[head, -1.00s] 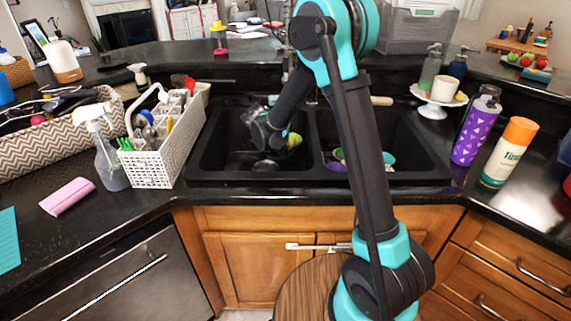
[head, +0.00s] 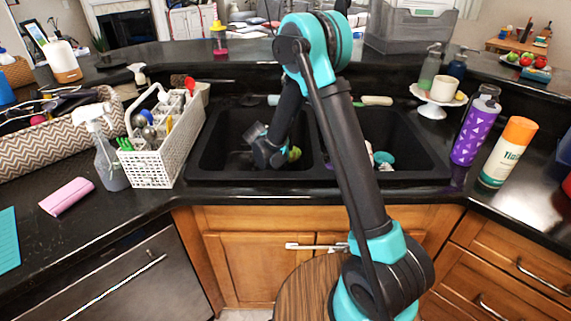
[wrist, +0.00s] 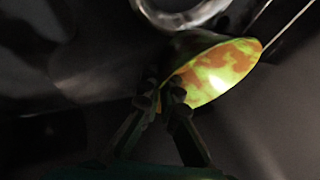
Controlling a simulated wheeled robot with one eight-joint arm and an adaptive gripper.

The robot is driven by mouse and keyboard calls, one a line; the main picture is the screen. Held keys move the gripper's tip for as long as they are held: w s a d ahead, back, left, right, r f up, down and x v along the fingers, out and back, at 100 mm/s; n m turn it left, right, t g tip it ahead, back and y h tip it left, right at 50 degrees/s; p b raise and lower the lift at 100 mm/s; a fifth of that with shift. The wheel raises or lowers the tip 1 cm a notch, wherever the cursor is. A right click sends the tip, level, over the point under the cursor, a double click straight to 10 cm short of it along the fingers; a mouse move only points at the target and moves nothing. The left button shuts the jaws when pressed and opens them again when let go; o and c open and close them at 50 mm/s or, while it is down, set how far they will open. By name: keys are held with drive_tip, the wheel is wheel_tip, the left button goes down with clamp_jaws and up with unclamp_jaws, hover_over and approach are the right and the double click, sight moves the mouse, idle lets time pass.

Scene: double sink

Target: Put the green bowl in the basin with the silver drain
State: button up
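The green bowl (head: 295,154) is in the left basin (head: 222,150), beside my gripper (head: 270,158). In the wrist view the bowl (wrist: 222,70) is tilted, with a yellow-green and orange patterned surface. My gripper's fingers (wrist: 164,98) are close together at the bowl's near edge and appear shut on it. A silver drain ring (wrist: 182,14) shows just beyond the bowl in the wrist view. In the head view my gripper hides the drain. Whether the bowl touches the basin floor is unclear.
The right basin (head: 405,135) holds a teal bowl (head: 384,159); my arm hides part of that basin. A white caddy (head: 155,165) stands at the sink's left. A purple bottle (head: 474,130) and a spray can (head: 508,152) stand at the right.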

drive_tip(key=o, duration=0.5)
drive_tip(key=shift+o, duration=0.2)
drive_tip(key=shift+r, duration=0.1)
drive_tip(key=v, duration=1.2)
